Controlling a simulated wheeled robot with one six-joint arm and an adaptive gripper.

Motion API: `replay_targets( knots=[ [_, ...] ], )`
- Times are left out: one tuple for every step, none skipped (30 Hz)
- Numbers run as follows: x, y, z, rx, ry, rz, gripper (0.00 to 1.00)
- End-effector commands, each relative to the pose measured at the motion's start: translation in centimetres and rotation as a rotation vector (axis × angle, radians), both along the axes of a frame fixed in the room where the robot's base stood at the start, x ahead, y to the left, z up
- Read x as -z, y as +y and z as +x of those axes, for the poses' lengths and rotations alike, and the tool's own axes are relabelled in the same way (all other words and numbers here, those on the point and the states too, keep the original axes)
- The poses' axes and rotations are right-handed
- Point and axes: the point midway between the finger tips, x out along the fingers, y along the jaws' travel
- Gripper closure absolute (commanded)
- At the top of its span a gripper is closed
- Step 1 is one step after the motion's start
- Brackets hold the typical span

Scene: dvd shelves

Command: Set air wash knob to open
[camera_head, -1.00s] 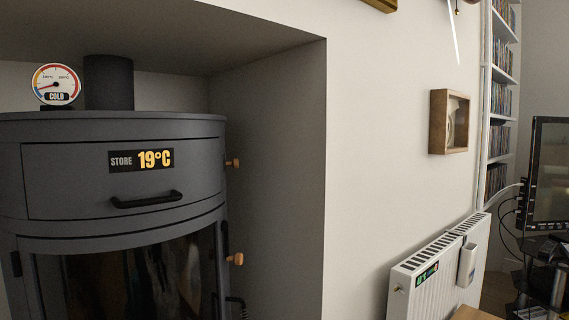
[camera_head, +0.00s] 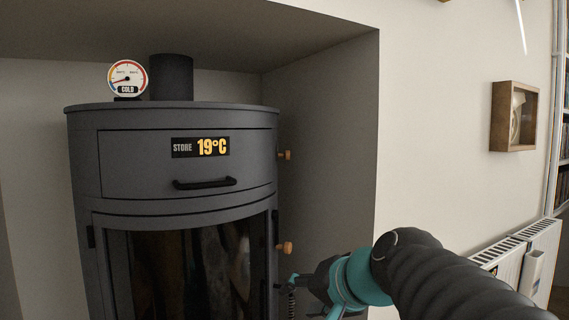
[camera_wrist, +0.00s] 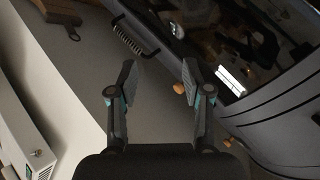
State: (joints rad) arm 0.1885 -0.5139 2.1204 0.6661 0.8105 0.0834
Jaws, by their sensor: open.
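The dark grey stove (camera_head: 130,165) has two wooden knobs on its right side, an upper one (camera_head: 285,155) and a lower one (camera_head: 284,247). I cannot read which is the air wash knob. In the wrist view one knob (camera_wrist: 178,87) shows beside the right finger, and another (camera_wrist: 233,143) shows lower right. My gripper (camera_wrist: 158,72) is open with nothing between its fingers. In the head view my gripper (camera_head: 287,285) is low at the stove's right side, below the lower knob, its tips partly lost against the dark stove.
The alcove wall (camera_head: 335,150) stands close to the right of the stove. A spring-like handle (camera_wrist: 128,40) is on the stove door. A white radiator (camera_head: 510,250) and a wooden wall box (camera_head: 514,116) are further right. A dial gauge (camera_head: 128,78) sits on top.

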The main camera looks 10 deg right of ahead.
Motion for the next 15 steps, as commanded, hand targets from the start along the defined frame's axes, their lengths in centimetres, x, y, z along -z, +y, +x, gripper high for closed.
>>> replay_targets(
  knots=[
    [-2.4, -0.5, 2.3, 0.048, -0.045, 0.097, 0.51],
    [-4.0, -0.8, 3.5, 0.074, -0.072, 0.157, 0.51],
    [-6.1, -1.3, 5.0, 0.106, -0.11, 0.237, 0.51],
    [-7.7, -1.8, 6.0, 0.129, -0.137, 0.293, 0.51],
    [-9.2, -2.2, 7.0, 0.149, -0.162, 0.349, 0.51],
    [-11.1, -2.9, 8.1, 0.175, -0.196, 0.418, 0.51],
    [-12.4, -3.5, 8.9, 0.192, -0.221, 0.467, 0.51],
    [-13.7, -4.0, 9.6, 0.207, -0.243, 0.513, 0.51],
    [-15.2, -4.8, 10.3, 0.224, -0.27, 0.568, 0.51],
    [-16.2, -5.2, 10.8, 0.234, -0.289, 0.605, 0.51],
    [-17.1, -5.7, 11.2, 0.244, -0.306, 0.638, 0.51],
    [-18.1, -6.3, 11.7, 0.255, -0.324, 0.675, 0.51],
    [-18.8, -6.7, 11.9, 0.261, -0.337, 0.701, 0.51],
    [-19.3, -6.9, 12.1, 0.265, -0.346, 0.72, 0.51],
    [-19.9, -7.3, 12.3, 0.271, -0.355, 0.741, 0.51]
  ],
)
